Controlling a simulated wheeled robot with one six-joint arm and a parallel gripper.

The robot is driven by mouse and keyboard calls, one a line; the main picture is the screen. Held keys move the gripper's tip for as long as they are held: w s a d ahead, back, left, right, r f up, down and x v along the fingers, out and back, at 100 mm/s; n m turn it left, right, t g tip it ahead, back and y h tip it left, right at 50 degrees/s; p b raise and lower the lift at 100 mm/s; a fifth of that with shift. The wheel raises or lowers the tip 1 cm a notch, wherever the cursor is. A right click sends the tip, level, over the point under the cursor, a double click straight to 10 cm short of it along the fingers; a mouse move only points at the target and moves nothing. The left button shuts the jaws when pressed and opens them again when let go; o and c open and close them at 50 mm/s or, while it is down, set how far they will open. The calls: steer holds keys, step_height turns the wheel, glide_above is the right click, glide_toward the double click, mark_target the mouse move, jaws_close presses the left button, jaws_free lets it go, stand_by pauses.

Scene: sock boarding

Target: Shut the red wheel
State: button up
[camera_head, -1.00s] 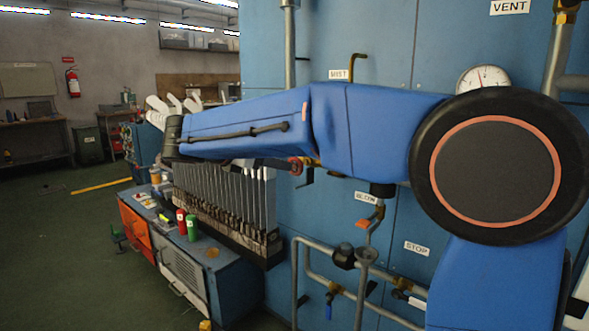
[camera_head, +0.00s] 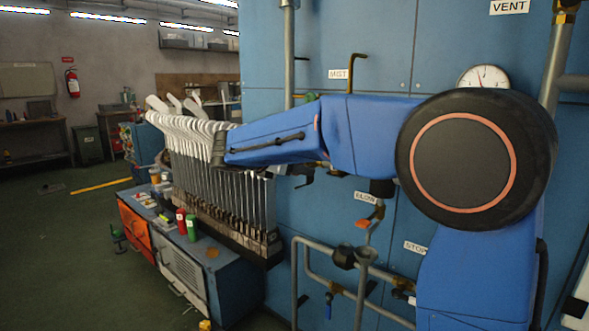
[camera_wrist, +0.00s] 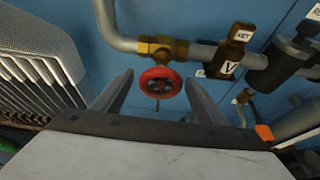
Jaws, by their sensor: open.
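The red wheel (camera_wrist: 160,82) is a small round handwheel on a brass valve (camera_wrist: 163,47) in a grey pipe, seen in the wrist view. My gripper (camera_wrist: 158,79) is open. Its two fingers point toward the wheel, one on each side in the picture, with a gap to the wheel on both sides. I cannot tell the depth between the fingertips and the wheel. In the head view my blue arm covers the place around the wheel, and the wheel is not clearly visible there.
A rack of pale boards (camera_head: 190,145) stands left, above a cabinet (camera_head: 190,262). Blue panels (camera_head: 345,30) carry pipes and a gauge (camera_head: 483,77). Floor at left is open.

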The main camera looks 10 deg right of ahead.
steer(key=c, duration=1)
steer(key=shift+c, duration=0.2)
